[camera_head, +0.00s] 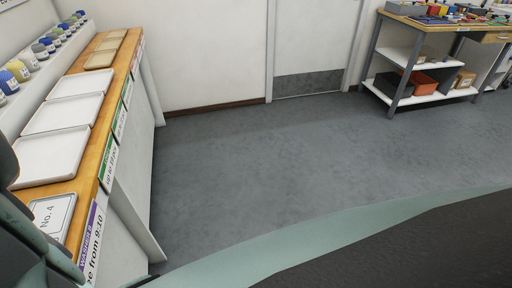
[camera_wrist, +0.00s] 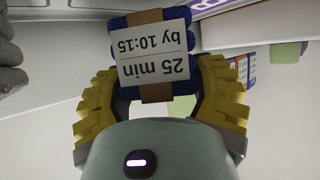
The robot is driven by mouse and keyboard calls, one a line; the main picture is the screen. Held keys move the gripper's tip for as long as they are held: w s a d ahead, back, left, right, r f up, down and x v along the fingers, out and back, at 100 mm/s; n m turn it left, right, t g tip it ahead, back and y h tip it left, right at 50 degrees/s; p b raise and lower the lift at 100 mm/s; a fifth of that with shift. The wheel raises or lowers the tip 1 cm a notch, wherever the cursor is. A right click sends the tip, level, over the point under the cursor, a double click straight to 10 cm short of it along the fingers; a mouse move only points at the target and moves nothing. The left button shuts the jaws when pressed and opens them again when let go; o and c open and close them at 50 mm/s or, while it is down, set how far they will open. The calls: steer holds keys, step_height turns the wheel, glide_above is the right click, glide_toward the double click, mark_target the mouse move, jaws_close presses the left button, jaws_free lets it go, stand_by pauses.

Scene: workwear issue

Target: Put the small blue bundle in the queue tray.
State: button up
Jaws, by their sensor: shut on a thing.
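My gripper (camera_wrist: 160,105) shows in the wrist view, its yellow ridged fingers shut on a blue bundle (camera_wrist: 183,17). The bundle has a brown band and a white label reading "25 min by 10:15", upside down in this view. In the head view, several white trays (camera_head: 62,112) lie in a row on the wooden counter top at the left, and look empty. I cannot tell which is the queue tray. The gripper and bundle are not visible in the head view; dark parts of my arm cover the lower left corner.
A plate marked "No. 4" (camera_head: 53,215) lies at the counter's near end. A loaded workbench (camera_head: 421,53) stands far right. The grey floor (camera_head: 260,160) between is clear.

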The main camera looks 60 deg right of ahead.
steer(key=shift+f, duration=0.95)
steer(key=shift+f, duration=0.2)
steer(key=o, duration=1.3)
steer(key=shift+c, duration=0.2)
steer(key=shift+r, duration=0.2)
steer(key=shift+d, duration=0.2)
steer(key=b+v, duration=0.2)
steer(key=v, duration=0.9)
steer(key=shift+d+r, duration=0.15)
steer(key=shift+d, duration=0.2)
